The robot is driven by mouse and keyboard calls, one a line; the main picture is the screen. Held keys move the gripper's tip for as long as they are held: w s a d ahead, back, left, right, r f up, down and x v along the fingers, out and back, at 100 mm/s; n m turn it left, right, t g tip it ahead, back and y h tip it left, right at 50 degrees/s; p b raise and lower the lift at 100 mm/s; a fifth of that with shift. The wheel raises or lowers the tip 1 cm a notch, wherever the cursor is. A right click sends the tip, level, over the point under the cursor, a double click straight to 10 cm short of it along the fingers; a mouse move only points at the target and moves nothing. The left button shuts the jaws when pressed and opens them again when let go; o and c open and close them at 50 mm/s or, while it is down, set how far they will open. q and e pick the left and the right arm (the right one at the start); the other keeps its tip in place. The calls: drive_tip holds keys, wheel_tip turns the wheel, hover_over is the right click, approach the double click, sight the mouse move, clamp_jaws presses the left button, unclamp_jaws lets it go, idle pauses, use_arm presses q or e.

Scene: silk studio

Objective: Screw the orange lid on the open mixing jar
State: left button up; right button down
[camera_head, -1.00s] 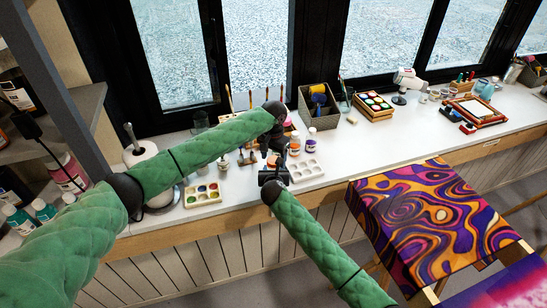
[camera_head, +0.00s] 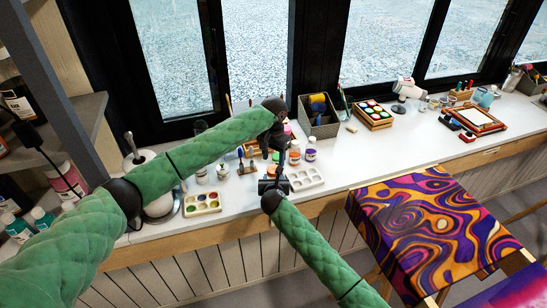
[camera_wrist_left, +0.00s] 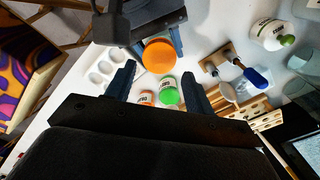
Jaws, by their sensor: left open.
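The round orange lid (camera_wrist_left: 160,56) faces the camera in the left wrist view, with the dark fingers of my right gripper (camera_wrist_left: 158,42) on either side of it. Whether those fingers press on anything is hidden. The mixing jar cannot be made out; anything under the lid is hidden. My left gripper (camera_wrist_left: 157,88) is open and empty, its fingertips short of the lid. In the head view, my left gripper (camera_head: 275,152) hangs just above my right gripper (camera_head: 275,180), near the counter's front edge.
Purple-labelled bottle (camera_head: 310,149), white empty palette (camera_head: 304,178), paint palette (camera_head: 202,203) and grey basket (camera_head: 319,118) stand around.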

sight(274, 169)
use_arm(q)
drive_tip(key=shift+w+a+r, duration=0.1)
drive_tip(key=shift+w+r, duration=0.15)
drive_tip(key=shift+r, duration=0.25)
drive_tip(key=shift+w+a+r, duration=0.1)
drive_tip(key=shift+w+r, duration=0.1)
drive_tip(key=shift+r, duration=0.3)
drive_tip(key=shift+d+r+n, duration=0.1)
drive_tip(key=shift+r+n, duration=0.25)
drive_tip(key=shift+n, duration=0.45)
drive_tip(key=shift+s+r+n, duration=0.15)
drive_tip(key=shift+n, duration=1.05)
drive_tip(key=n, duration=0.4)
drive_tip(key=shift+s+d, duration=0.1)
drive_tip(key=shift+s, duration=0.1)
drive_tip(key=n, duration=0.3)
drive_tip(key=shift+s+r+n, duration=0.1)
drive_tip(key=shift+n, duration=0.3)
drive_tip(key=n, duration=0.3)
drive_tip(key=shift+f, duration=4.05)
